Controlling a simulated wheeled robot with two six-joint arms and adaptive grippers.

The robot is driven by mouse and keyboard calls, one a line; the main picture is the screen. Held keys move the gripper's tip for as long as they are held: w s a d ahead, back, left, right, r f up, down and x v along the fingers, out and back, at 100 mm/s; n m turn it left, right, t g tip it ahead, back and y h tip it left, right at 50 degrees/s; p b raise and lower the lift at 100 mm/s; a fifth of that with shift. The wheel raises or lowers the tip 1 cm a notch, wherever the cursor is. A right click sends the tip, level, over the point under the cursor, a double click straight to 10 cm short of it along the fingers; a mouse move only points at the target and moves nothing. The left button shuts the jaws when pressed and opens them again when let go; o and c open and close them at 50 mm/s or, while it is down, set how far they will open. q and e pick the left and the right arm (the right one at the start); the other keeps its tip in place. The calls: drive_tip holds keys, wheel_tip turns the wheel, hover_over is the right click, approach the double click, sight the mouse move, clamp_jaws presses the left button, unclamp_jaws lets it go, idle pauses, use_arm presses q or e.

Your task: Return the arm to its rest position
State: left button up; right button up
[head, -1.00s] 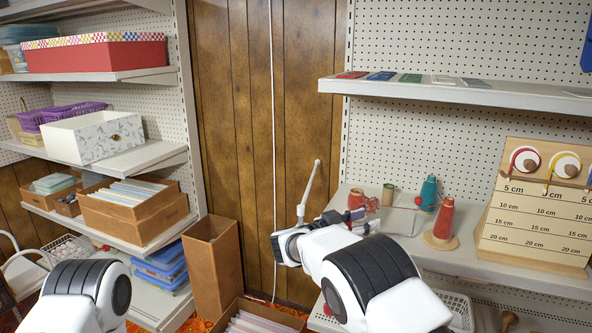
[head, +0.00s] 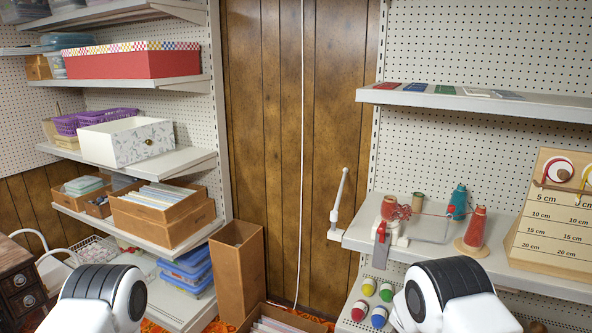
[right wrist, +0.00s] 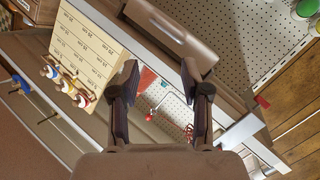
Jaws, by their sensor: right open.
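My right gripper (right wrist: 163,88) is open and empty in the right wrist view, with a dark finger on each side. My right arm shows in the head view as a white and black link at the bottom right, below the right-hand shelf, and its gripper is out of that view. My left arm shows as a similar link at the bottom left, and its gripper is out of view. A clamped winder with red yarn (head: 392,212) and a white upright post (head: 341,195) stand at the shelf's left edge.
The right shelf (head: 420,258) holds a teal cone (head: 457,203), a red cone (head: 476,228) and a wooden length board (head: 553,212), which also shows in the right wrist view (right wrist: 92,45). A tall brown box (head: 236,268) stands by the left shelves.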

drive_tip(key=s+a+f+n+g+y, duration=0.1)
drive_tip(key=s+f+n+g+y, duration=0.25)
drive_tip(key=s+f+y, duration=0.9)
drive_tip(key=s+a+f+g, duration=0.1)
drive_tip(key=s+a+g, duration=0.2)
drive_tip(key=s, duration=1.1)
drive_tip(key=s+a+f+g, duration=0.2)
drive_tip(key=s+a, duration=0.4)
drive_tip(key=s, duration=0.8)
drive_tip(key=shift+a+f+g+y, duration=0.2)
drive_tip(key=shift+g+y, duration=0.25)
drive_tip(key=shift+g, duration=0.2)
